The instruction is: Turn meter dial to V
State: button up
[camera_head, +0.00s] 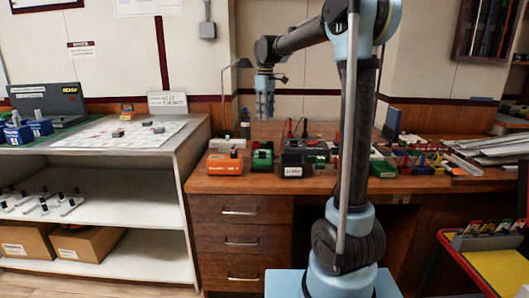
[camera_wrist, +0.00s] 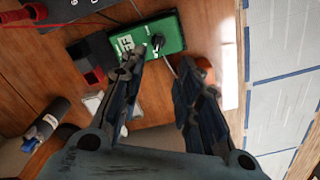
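In the wrist view, a green box (camera_wrist: 173,33) with a round black dial (camera_wrist: 157,40) and a white label lies on the desk, just beyond my fingertips. The label's letters are not clearly readable, nor is the dial's setting. The green box also shows in the head view (camera_head: 262,158). A dark grey unit (camera_head: 293,158) stands to its right, and part of a dark panel (camera_wrist: 80,8) shows at the wrist view's top left. I cannot tell which is the meter. My gripper (camera_wrist: 158,68) is open and empty, pointing down; in the head view it hangs above the desk (camera_head: 265,105).
An orange box (camera_head: 225,164) sits left of the green one. Red and black probes (camera_head: 297,128) stand behind the grey unit. A desk lamp (camera_head: 237,66) stands at the back left. Small coloured parts (camera_head: 420,160) crowd the desk's right side.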

aim_at(262, 154)
notch_tip(262, 154, down, 17)
jog(key=shift+w+a+f, duration=0.15)
jog(key=shift+f, duration=0.05)
dwell(0.6)
jog(key=shift+c, duration=0.6)
grip_shut()
